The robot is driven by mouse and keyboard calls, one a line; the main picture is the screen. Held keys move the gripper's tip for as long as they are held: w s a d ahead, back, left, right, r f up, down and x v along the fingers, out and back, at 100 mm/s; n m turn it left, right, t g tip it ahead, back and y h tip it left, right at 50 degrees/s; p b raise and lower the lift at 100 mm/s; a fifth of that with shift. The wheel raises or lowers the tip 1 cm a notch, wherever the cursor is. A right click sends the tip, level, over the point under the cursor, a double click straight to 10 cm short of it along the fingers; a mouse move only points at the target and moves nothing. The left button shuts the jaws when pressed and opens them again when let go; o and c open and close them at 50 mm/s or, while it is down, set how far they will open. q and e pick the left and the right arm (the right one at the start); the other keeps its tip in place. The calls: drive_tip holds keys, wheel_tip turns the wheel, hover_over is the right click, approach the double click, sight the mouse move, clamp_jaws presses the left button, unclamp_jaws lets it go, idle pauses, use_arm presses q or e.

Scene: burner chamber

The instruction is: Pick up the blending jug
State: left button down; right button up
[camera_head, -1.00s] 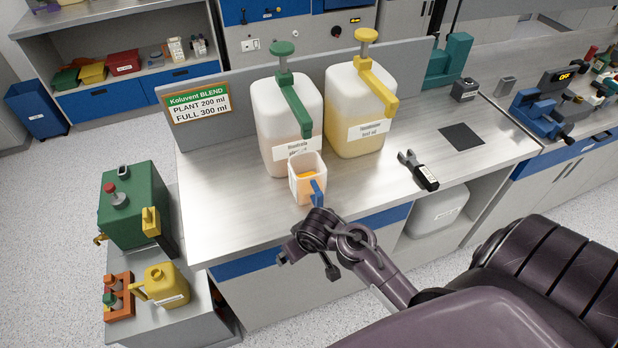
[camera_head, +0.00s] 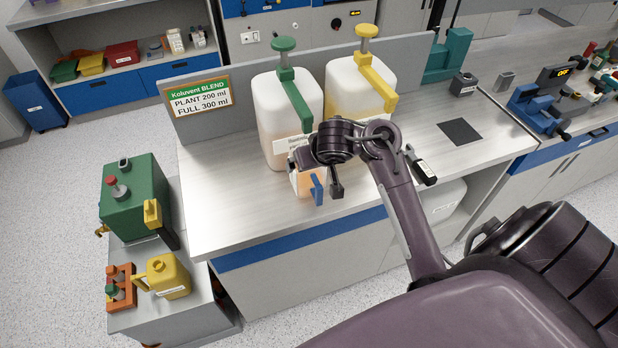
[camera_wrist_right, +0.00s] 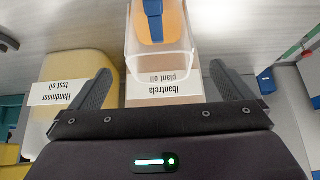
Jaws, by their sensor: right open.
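The blending jug (camera_head: 305,184) is a small translucent vessel with orange inside and a blue handle. It stands on the steel bench in front of the white canister with the green pump (camera_head: 284,110). My right gripper (camera_head: 318,172) is over the jug in the head view and hides much of it. In the right wrist view the open right gripper (camera_wrist_right: 160,84) has one finger on each side of the jug (camera_wrist_right: 160,62), with gaps to both walls. I cannot tell whether the jug is fully between the fingertips or just beyond them. My left gripper is out of view.
A yellow-pump canister (camera_head: 350,95) stands right of the green-pump one. A black-handled tool (camera_head: 422,168) lies to the right, partly behind my arm. A sign (camera_head: 200,97) reads PLANT 200 ml, FULL 300 ml. The bench's left front (camera_head: 235,225) is clear.

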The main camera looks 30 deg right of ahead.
sight(310, 178)
drive_tip(key=b+x, duration=0.3)
drive_tip(key=x, duration=0.4)
drive_tip(key=shift+w+f, duration=0.15)
drive_tip(key=shift+f, duration=0.05)
drive_tip(key=c, duration=1.2)
drive_tip(key=shift+r, duration=0.1)
drive_tip(key=shift+c, duration=0.8)
drive_tip(key=shift+r, duration=0.1)
